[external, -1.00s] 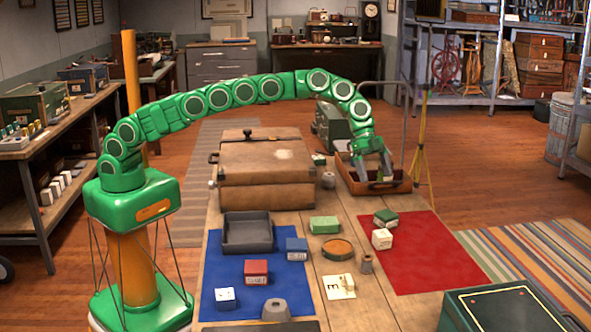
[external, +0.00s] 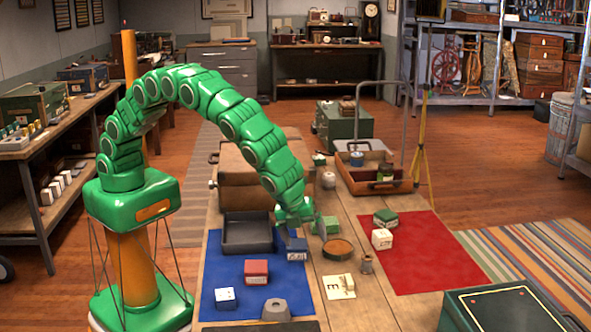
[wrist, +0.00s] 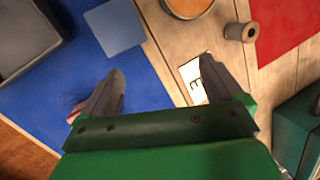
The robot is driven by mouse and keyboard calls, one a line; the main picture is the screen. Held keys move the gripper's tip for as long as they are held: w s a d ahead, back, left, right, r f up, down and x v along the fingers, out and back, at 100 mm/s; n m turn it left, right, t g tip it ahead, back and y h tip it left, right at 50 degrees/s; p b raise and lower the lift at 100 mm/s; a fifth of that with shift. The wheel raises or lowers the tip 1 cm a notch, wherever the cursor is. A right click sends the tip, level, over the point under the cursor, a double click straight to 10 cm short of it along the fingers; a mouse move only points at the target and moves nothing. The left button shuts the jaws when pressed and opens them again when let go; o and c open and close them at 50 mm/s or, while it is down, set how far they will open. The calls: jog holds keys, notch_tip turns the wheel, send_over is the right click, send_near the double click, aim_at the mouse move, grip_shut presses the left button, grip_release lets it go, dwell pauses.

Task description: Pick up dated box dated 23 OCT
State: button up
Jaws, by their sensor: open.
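Several small boxes lie on the table. A blue box with a label (external: 296,255) and a red box with a label (external: 256,278) lie on the blue mat. A white box (external: 225,301) is near its front left. A green box (external: 330,225) stands on bare wood. A dark green box (external: 386,217) and a cream box (external: 382,239) sit on the red mat. I cannot read any date. My gripper (external: 306,230) is open and empty, just above the blue box. In the wrist view the blue box (wrist: 114,27) lies ahead of the left finger of the gripper (wrist: 160,66).
A dark tray (external: 246,244) stands left of the blue box. A round orange dish (external: 338,249), a spool (external: 366,263) and a lettered card (external: 339,287) are to its right. A large brown case (external: 235,185) and an open crate (external: 376,185) stand behind.

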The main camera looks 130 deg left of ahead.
aim_at(254, 270)
jog(key=s+d+m+t+y, duration=0.1)
jog(key=s+d+m, duration=0.1)
jog(key=d, duration=0.1)
jog(key=s+d+r+m+t+y, duration=0.1)
jog(key=s+d+m+y, duration=0.1)
jog(key=d, duration=0.2)
jog(key=s+d+r+m+t+y, duration=0.1)
jog(key=s+d+m, duration=0.1)
jog(key=d, duration=0.2)
jog(key=shift+s+r+m, duration=0.1)
jog(key=shift+m, duration=0.3)
jog(key=shift+s+d+r+m+t+y, duration=0.8)
jog(key=shift+s+d+r+m+t, duration=2.35)
jog(key=shift+m, duration=1.25)
jog(key=shift+g, duration=0.25)
jog(key=f, duration=1.3)
jog(key=shift+s+a+f, duration=0.25)
jog(key=shift+a+f, duration=0.05)
jog(key=shift+a, duration=0.1)
jog(key=shift+x, duration=3.9)
jog(key=shift+w+d, duration=0.2)
jog(key=c, duration=1.1)
